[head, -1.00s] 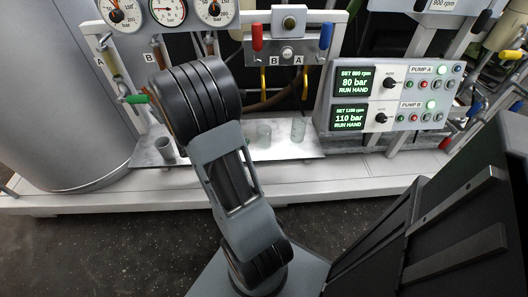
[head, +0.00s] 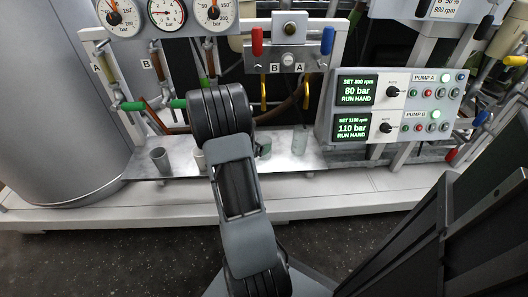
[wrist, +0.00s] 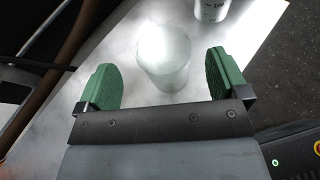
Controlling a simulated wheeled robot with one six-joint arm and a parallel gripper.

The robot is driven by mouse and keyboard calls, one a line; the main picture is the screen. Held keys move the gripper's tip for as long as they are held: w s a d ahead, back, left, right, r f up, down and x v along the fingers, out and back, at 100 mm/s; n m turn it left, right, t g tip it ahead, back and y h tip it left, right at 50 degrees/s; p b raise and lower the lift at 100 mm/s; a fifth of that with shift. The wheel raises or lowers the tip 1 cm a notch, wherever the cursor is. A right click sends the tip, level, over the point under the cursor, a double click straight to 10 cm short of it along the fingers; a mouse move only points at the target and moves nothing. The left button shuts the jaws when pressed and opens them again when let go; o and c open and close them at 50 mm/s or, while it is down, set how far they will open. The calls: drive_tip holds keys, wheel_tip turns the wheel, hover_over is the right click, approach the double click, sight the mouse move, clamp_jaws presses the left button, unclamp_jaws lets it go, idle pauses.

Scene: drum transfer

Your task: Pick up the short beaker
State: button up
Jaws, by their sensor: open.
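The short beaker, clear glass, appears in the wrist view (wrist: 163,58) upright on the metal shelf, just ahead of and between the two finger pads. Contact does not show. In the head view my gripper is mostly hidden behind my arm.
A second marked vessel (wrist: 212,9) is close by in the wrist view. Valves, hoses and a pump panel (head: 390,105) rise behind.

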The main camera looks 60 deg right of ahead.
sight(269, 140)
drive_tip(key=shift+b+x, duration=0.65)
drive_tip(key=shift+x, duration=1.5)
drive_tip(key=shift+s+a, duration=0.1)
drive_tip(key=shift+s, duration=0.1)
drive_tip(key=shift+c, duration=0.3)
drive_tip(key=c, duration=1)
